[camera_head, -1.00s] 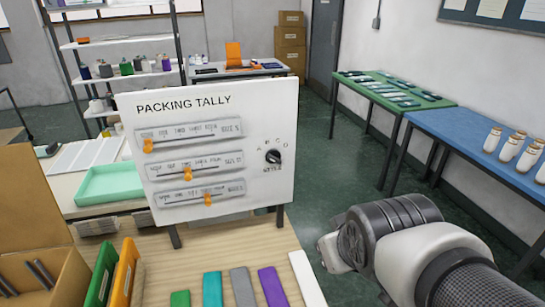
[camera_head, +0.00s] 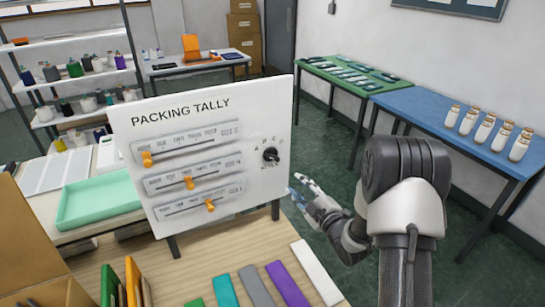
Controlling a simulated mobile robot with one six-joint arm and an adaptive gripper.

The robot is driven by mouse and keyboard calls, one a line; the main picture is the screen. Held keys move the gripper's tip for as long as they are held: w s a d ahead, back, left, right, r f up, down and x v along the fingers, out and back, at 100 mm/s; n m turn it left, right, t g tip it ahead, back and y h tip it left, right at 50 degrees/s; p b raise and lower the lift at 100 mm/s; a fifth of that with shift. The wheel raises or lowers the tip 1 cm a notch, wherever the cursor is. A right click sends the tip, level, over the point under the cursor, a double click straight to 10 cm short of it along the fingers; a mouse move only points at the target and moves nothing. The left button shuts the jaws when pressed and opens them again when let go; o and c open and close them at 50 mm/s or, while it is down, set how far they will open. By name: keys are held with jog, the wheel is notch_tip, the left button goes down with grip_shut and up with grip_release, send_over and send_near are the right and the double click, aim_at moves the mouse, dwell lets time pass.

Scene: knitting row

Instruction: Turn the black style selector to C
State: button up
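The black style selector (camera_head: 270,155) is a small round knob on the right side of the upright white "PACKING TALLY" board (camera_head: 254,111). Small letters arc above it and a label sits below; they are too small to read surely, and I cannot tell which letter the knob points to. My gripper (camera_head: 297,186) is to the right of the board's lower right edge, below and right of the selector and apart from it. Its fingers point left toward the board and look spread with nothing between them.
Three sliders with orange knobs (camera_head: 189,182) fill the board's left part. Coloured strips (camera_head: 256,288) lie on the wooden table in front. A mint tray (camera_head: 100,200) is at left. A blue table (camera_head: 425,108) with several bottles stands at right.

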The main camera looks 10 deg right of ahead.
jog(key=b, duration=0.2)
send_near(274, 159)
jog(key=x, duration=0.9)
jog(key=shift+w+a+r, duration=0.1)
jog(key=shift+c, duration=0.2)
grip_shut()
